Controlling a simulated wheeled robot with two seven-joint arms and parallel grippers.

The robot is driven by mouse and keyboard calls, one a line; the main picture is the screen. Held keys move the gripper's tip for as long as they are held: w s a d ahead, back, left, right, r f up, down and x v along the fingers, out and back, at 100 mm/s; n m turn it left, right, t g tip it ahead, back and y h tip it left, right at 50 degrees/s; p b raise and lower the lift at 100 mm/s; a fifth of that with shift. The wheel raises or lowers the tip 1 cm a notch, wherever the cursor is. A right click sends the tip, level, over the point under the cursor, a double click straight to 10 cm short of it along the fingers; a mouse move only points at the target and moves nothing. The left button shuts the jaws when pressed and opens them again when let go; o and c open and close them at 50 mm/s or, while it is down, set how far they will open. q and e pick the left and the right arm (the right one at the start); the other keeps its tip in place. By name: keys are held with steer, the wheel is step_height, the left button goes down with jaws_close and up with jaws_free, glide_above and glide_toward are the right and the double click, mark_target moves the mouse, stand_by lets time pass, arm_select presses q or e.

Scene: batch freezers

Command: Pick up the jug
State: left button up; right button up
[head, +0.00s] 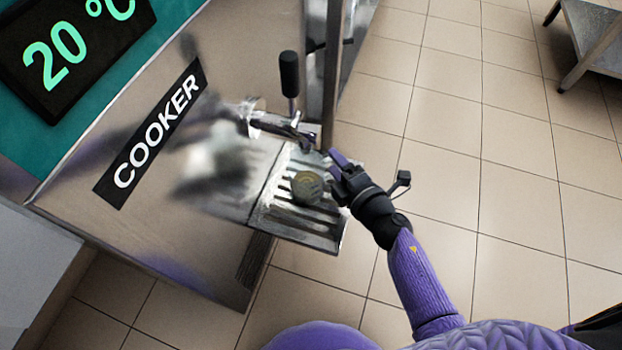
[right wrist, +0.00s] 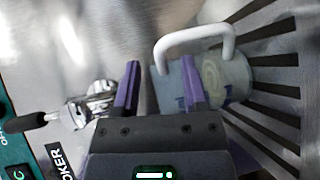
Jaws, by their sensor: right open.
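The jug (head: 308,187) stands on the slotted metal tray (head: 330,240) at the front of the cooker. From above it shows as a small round greenish-beige shape. In the right wrist view the jug (right wrist: 228,76) is pale with a white handle and lies beyond and to the right of the fingers. My right gripper (head: 338,169) is open beside the jug, to its right in the head view. In the right wrist view its two purple fingers (right wrist: 160,80) are apart, and the right finger overlaps the jug's left side. I cannot tell whether they touch. My left gripper is not in view.
The steel cooker (head: 220,40) fills the left, with a black-handled lever (head: 289,75) and an outlet above the tray. A metal post (head: 333,70) rises behind. A steel table (head: 592,40) stands at the far right. The tiled floor between is clear.

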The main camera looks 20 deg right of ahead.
steer(key=x, duration=0.2)
steer(key=shift+w+a+f, duration=0.1)
steer(key=shift+w+f, duration=0.1)
steer(key=shift+w, duration=0.15)
jaws_close()
steer(key=shift+r, duration=0.15)
